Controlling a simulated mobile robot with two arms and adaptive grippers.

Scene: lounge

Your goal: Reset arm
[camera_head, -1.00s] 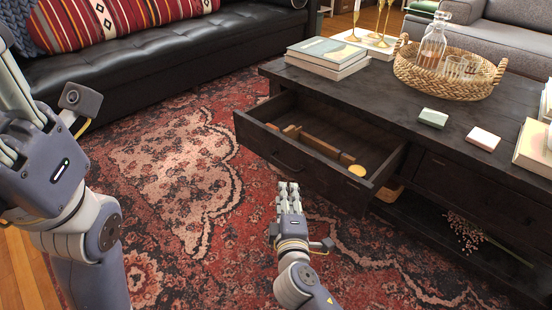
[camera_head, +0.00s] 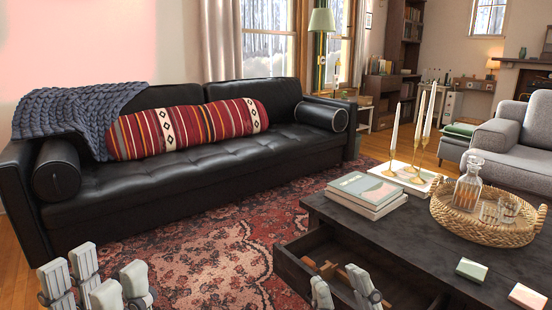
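My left gripper (camera_head: 95,284) shows only its pale fingers at the bottom left edge. Its fingers stand apart with nothing seen between them, over the floor in front of the sofa. My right gripper (camera_head: 341,289) shows only its fingertips at the bottom centre, in front of the open drawer (camera_head: 293,272) in the picture. Its fingertips are apart and nothing is seen held. Both arms and wrists are out of view below.
The dark coffee table (camera_head: 400,232) fills the lower right, with books (camera_head: 367,193), a wicker tray (camera_head: 484,231) and candlesticks (camera_head: 418,178). Wooden pieces (camera_head: 322,268) lie in its drawer. The black sofa (camera_head: 190,188) stands behind. Patterned rug (camera_head: 215,258) shows between them.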

